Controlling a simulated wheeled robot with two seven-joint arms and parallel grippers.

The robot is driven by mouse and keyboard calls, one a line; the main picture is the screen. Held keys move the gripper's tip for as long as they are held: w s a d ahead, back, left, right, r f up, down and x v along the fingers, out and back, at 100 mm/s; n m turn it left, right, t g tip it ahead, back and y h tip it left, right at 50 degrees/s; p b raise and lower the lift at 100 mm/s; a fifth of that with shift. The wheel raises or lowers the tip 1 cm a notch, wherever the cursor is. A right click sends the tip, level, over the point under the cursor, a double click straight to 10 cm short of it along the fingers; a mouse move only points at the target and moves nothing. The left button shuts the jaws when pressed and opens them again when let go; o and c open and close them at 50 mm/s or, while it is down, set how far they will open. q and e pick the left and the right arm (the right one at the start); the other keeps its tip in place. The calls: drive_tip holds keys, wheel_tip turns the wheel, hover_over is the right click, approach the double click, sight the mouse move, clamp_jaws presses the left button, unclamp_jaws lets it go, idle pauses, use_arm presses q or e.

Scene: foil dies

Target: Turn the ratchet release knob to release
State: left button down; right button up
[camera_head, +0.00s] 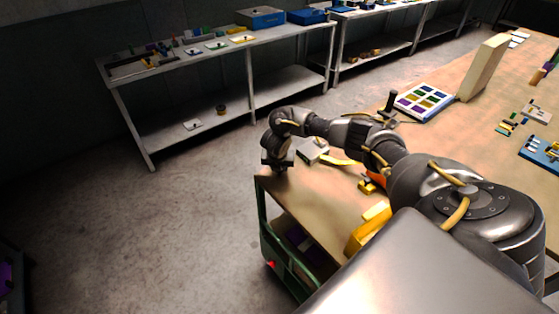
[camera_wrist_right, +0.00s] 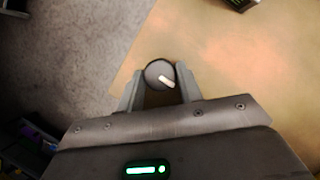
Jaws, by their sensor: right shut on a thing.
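The ratchet release knob (camera_wrist_right: 157,72) is a small dark round knob with a pale pointer mark, seen in the right wrist view near the table corner. The pointer slants toward the lower right of that view. My right gripper (camera_wrist_right: 160,90) is shut on the knob, one finger on each side of it. In the head view my right gripper (camera_head: 277,160) reaches down at the table's near left corner and hides the knob there. My left gripper is not in view.
The brown worktable (camera_head: 330,195) has a green frame (camera_head: 285,255) below. A grey block (camera_head: 313,152), yellow pieces (camera_head: 367,187) and a tray of coloured squares (camera_head: 425,101) lie on it. A metal shelf (camera_head: 215,75) stands across open floor.

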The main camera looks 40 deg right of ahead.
idle(0.4)
drive_tip(key=o, duration=1)
drive_tip(key=v, duration=0.5)
drive_tip(key=shift+w+p, duration=0.15)
drive_tip(key=shift+p, duration=0.25)
drive_tip(key=p+v, duration=0.3)
drive_tip(key=v, duration=0.3)
drive_tip(key=shift+f+p, duration=0.1)
drive_tip(key=shift+p, duration=0.25)
